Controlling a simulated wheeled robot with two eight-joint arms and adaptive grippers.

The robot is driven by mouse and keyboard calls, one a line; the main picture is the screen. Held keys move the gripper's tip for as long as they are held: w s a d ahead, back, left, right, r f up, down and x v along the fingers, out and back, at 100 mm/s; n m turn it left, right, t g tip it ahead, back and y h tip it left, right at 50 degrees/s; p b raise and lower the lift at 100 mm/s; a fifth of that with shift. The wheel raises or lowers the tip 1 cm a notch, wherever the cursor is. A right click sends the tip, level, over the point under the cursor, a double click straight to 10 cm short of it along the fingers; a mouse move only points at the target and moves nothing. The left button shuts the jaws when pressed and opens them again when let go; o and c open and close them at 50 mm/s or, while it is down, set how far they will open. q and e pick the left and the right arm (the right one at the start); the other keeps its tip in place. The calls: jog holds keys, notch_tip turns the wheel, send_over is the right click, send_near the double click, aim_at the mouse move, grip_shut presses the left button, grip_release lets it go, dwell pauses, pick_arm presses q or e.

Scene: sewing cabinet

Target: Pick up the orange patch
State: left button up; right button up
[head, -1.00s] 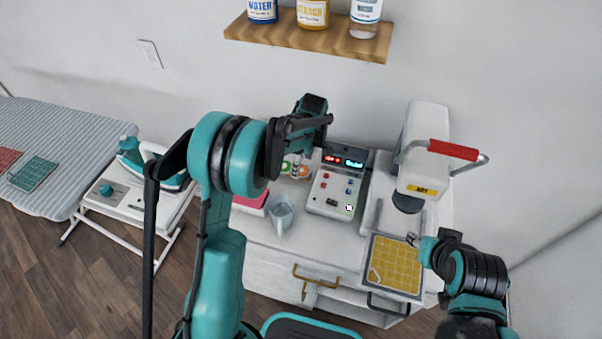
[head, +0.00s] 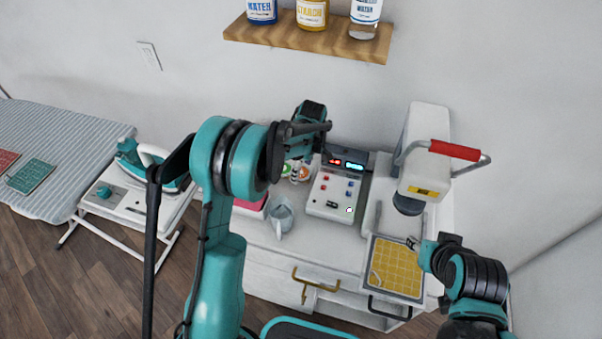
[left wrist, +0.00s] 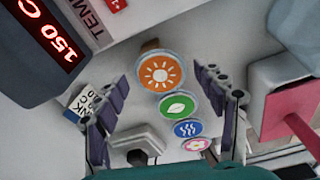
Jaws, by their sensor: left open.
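The orange patch (left wrist: 160,72) is a round disc with a white sun symbol, lying on the white cabinet top. It heads a row with a green leaf patch (left wrist: 178,106), a blue patch (left wrist: 187,129) and a pink patch (left wrist: 196,145). My left gripper (left wrist: 163,102) is open above the row, one finger on each side and nothing between them. The orange patch lies near the far end of the fingers. In the head view my left arm partly hides the patches. My right gripper (head: 412,242) is over the yellow gridded mat; its jaws are too small to judge.
A control box (head: 334,196) with red digits stands right of the patches. A clear jug (head: 281,216) and a pink-topped box (head: 251,207) are in front and to the left. A white press (head: 425,160) with a red handle stands at the right.

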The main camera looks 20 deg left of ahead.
pick_arm(q)
jog(key=c, duration=0.7)
jog(key=shift+c, duration=0.2)
